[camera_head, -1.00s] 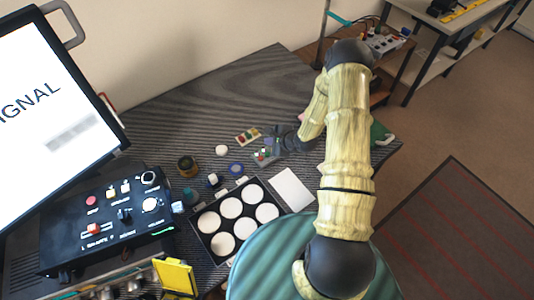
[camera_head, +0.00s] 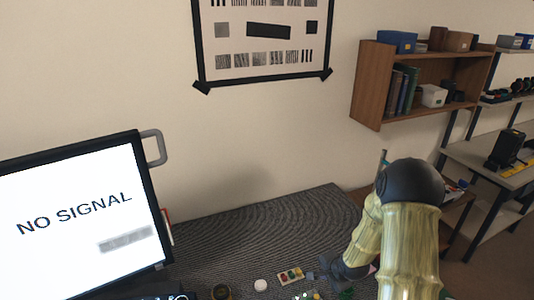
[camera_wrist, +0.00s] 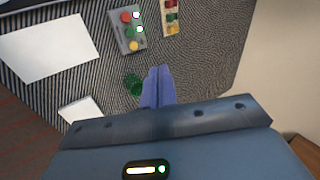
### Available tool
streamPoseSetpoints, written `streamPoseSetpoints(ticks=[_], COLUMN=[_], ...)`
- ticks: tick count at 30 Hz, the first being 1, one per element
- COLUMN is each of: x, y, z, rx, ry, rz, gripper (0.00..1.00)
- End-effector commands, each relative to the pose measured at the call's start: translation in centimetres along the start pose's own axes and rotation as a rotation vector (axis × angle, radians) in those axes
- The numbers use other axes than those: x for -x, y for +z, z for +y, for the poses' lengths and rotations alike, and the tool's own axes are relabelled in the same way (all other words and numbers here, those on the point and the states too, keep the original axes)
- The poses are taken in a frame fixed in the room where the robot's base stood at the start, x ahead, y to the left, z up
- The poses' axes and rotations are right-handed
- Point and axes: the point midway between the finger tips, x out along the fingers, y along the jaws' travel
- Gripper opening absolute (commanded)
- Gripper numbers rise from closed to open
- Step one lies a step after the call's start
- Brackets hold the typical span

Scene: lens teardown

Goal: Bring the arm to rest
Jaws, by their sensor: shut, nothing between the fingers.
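My gripper (camera_wrist: 159,86) shows in the wrist view with its two bluish fingers together and nothing between them. It is over the dark ribbed table (camera_wrist: 205,70). A small green item (camera_wrist: 133,84) lies just left of the fingertips in the wrist view. A grey block with red, green and yellow round parts (camera_wrist: 128,30) lies beyond the fingers.
A second strip with coloured parts (camera_wrist: 171,16) lies beside the block. White sheets (camera_wrist: 45,48) lie at left. A monitor reading NO SIGNAL (camera_head: 75,215) stands left in the head view. A wooden shelf (camera_head: 372,85) hangs at right. The table's back part (camera_head: 270,225) is clear.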

Motion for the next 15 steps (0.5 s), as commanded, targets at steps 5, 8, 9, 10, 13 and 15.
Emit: streamPoseSetpoints(ticks=[5,8,9,10,13,15], x=[5.8,9.0,10.2,11.2,14.3,16.4], y=[0.7,1.4,1.8,2.1,3.2,4.2], z=[-0.5,-0.4,-0.2,-0.1,0.5,1.0], rx=[0.274,0.417,0.473,0.514,0.646,0.738], ry=[0.097,0.150,0.171,0.186,0.231,0.256], rz=[0.045,0.049,0.047,0.044,0.024,0.003], gripper=[0.00,0.00,0.00,0.00,0.00,0.00])
